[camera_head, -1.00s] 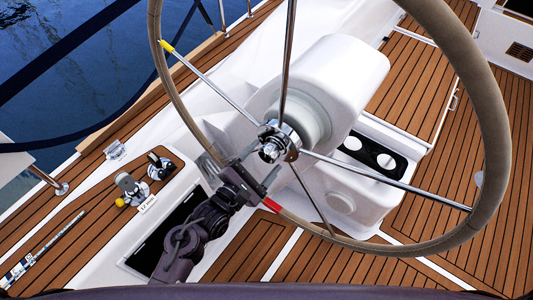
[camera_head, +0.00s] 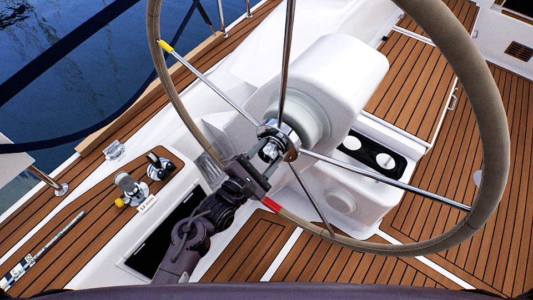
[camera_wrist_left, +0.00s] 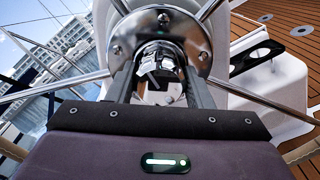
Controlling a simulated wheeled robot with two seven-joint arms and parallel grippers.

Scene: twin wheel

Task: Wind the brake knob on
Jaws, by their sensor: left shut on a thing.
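The chrome brake knob (camera_head: 270,151) sits at the centre of the steering wheel's hub, and it shows in the left wrist view (camera_wrist_left: 160,59) in front of a bolted metal hub plate (camera_wrist_left: 206,50). My left gripper (camera_head: 266,157) has come in from the lower left. Its two fingers stand on either side of the knob and are shut on it; in the wrist view (camera_wrist_left: 161,72) they partly cover its sides. The steering wheel (camera_head: 490,130) has a tan rim and metal spokes around the hub. My right gripper is not in view.
A white pedestal (camera_head: 345,75) stands behind the wheel. A winch handle fitting (camera_head: 130,187) is on the teak side deck at left. Teak floor (camera_head: 320,262) lies below.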

